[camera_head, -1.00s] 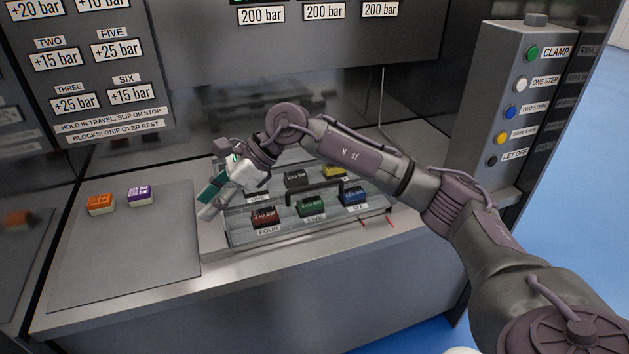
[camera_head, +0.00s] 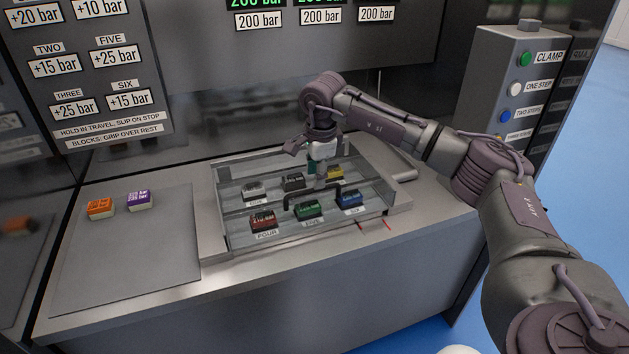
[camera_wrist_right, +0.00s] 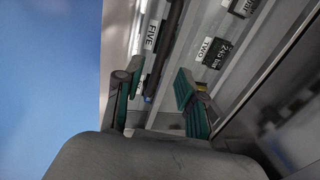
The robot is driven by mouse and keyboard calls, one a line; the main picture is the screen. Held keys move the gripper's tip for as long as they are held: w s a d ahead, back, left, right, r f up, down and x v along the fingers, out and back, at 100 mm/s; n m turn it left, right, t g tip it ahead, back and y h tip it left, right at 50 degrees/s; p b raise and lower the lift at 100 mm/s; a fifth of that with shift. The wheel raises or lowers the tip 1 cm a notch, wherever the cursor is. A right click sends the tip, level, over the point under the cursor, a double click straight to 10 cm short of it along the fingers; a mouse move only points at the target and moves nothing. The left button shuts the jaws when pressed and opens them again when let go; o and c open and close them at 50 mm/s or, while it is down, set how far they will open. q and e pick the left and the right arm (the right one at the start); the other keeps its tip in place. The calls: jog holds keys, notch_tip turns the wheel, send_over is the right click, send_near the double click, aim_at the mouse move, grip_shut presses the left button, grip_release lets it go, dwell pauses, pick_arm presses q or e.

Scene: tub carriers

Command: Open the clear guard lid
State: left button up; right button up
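The clear guard lid (camera_head: 274,201) lies closed over the sunken tray of blocks on the bench. Its black bar handle (camera_head: 300,196) stands up near the middle. My right gripper (camera_head: 319,178) points down over the lid, close behind the handle in the head view. In the right wrist view the gripper (camera_wrist_right: 158,95) is open, with green-padded fingers apart and the dark handle bar (camera_wrist_right: 171,40) running between them in the picture. I cannot tell whether the fingers touch it. My left gripper is not in view.
An orange block (camera_head: 100,207) and a purple block (camera_head: 139,199) rest on the grey mat (camera_head: 120,265) at left. Red, green and blue blocks sit in the tray's front row. A button box (camera_head: 490,85) stands at right. A dark panel rises behind the bench.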

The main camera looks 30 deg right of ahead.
aim_at(314, 190)
jog(key=shift+w+f, duration=0.25)
jog(key=shift+f, duration=0.8)
jog(key=shift+w+f, duration=0.2)
jog(key=shift+f, duration=0.8)
grip_shut()
jog(key=shift+r+p, duration=0.1)
jog(key=shift+p, duration=0.2)
